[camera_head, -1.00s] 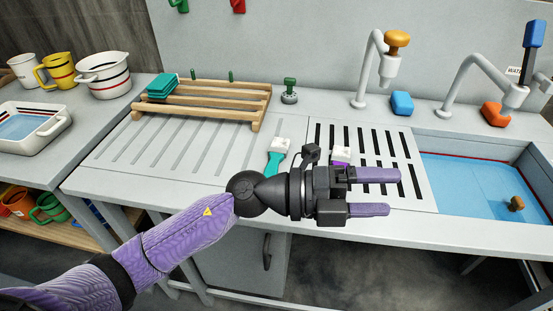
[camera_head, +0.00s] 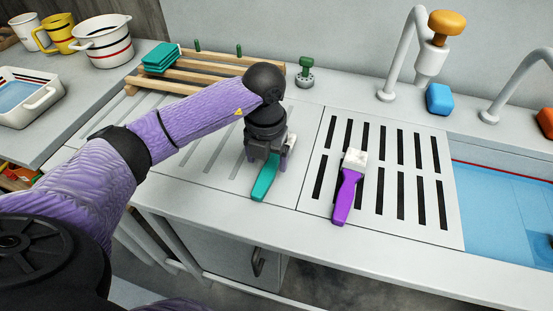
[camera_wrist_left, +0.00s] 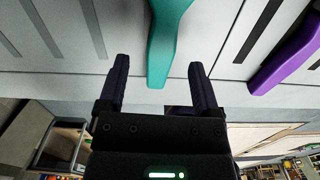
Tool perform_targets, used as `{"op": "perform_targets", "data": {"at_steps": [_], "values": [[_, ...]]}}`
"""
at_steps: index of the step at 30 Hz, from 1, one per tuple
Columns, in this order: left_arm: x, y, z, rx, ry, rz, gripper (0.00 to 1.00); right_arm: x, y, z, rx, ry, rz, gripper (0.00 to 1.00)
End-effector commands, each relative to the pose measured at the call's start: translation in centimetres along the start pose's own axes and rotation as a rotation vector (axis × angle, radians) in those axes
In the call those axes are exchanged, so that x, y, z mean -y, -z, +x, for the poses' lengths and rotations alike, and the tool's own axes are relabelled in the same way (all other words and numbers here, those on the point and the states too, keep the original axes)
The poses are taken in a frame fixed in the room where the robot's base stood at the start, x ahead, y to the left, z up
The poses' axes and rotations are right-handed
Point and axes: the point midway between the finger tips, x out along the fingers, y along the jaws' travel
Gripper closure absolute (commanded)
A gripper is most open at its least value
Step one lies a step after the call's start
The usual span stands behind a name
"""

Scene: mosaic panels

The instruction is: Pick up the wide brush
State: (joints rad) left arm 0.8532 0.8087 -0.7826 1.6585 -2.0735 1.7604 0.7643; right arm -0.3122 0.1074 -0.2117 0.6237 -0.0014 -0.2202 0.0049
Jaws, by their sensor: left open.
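A teal-handled brush (camera_head: 264,181) lies on the grooved drainboard. Its head is hidden by my left gripper (camera_head: 268,162) in the head view. A purple-handled brush (camera_head: 346,196) with a pale head lies on the slotted panel to the right. Which of the two is wider I cannot tell. My left gripper points down over the teal brush, open. In the left wrist view the teal handle (camera_wrist_left: 163,45) runs between the two open fingers (camera_wrist_left: 159,68), with space on both sides. The purple handle (camera_wrist_left: 292,55) lies outside them to the right. My right gripper is not in view.
A wooden rack (camera_head: 212,75) with teal cloths (camera_head: 161,57) stands behind the gripper. A green-topped stopper (camera_head: 305,70) and a faucet (camera_head: 404,55) with an orange knob are at the back. A blue-water sink (camera_head: 510,210) is at right. The counter front edge is near.

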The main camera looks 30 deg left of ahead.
Motion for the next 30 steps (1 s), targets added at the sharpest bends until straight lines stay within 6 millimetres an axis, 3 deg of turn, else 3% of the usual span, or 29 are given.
{"op": "perform_targets", "data": {"at_steps": [1,4,10,22,30], "values": [[0.1,0.0,1.4,-0.006,0.001,0.001,0.18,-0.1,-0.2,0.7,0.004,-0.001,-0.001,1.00],[0.1,0.0,3.2,-0.005,0.001,0.001,0.18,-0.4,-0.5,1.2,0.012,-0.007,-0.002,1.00],[0.1,0.0,3.3,-0.001,0.002,0.002,0.18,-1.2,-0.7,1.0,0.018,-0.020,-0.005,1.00],[0.1,0.0,3.3,-0.001,0.002,0.002,1.00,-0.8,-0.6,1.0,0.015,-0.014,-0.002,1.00],[0.1,0.0,3.2,-0.001,0.002,0.002,1.00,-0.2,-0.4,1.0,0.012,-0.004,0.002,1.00]]}}
